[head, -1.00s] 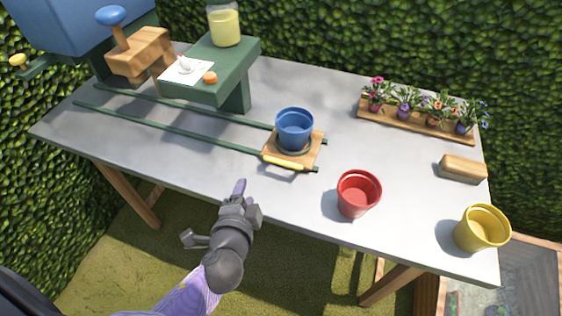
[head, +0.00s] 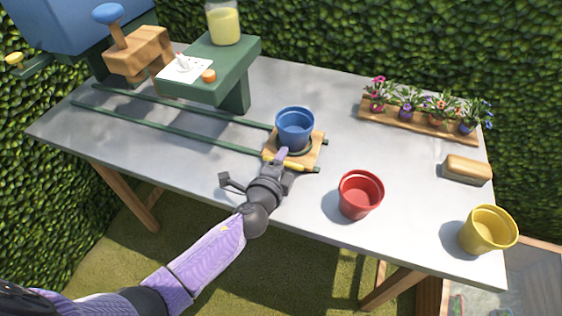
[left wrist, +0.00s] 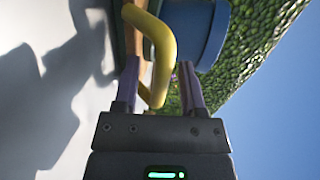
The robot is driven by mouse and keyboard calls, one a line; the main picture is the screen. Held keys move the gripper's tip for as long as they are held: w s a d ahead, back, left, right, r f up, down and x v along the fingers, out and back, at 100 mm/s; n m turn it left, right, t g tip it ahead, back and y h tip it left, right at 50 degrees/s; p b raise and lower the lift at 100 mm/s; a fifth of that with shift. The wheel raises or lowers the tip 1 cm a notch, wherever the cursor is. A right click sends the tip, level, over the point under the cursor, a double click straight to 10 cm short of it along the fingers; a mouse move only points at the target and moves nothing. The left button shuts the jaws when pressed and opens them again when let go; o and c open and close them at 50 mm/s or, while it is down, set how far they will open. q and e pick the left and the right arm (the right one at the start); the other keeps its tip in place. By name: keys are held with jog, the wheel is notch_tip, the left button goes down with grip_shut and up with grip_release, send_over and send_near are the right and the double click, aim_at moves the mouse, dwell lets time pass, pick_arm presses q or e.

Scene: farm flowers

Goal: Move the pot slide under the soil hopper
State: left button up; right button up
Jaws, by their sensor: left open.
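The pot slide (head: 312,158) is a wooden tray with a yellow handle (head: 293,166), at the right end of two green rails on the table. A blue pot (head: 295,127) stands on it. My left gripper (head: 283,157) is open at the front of the slide, by the handle. In the left wrist view the curved yellow handle (left wrist: 163,45) lies between the two open fingers (left wrist: 158,85), with the blue pot (left wrist: 195,25) just beyond. A large blue bin (head: 60,25), apparently the soil hopper, is at the upper left beyond the rails' other end. My right gripper does not show.
A wooden block with a blue knob (head: 138,52) and a green stand (head: 215,75) rise over the rails at left. A red pot (head: 360,195), a yellow pot (head: 487,231), a wooden block (head: 467,170) and a flower tray (head: 405,122) are at right. The rails' middle is clear.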

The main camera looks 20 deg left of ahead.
pick_arm(q)
grip_shut()
dwell(1.3)
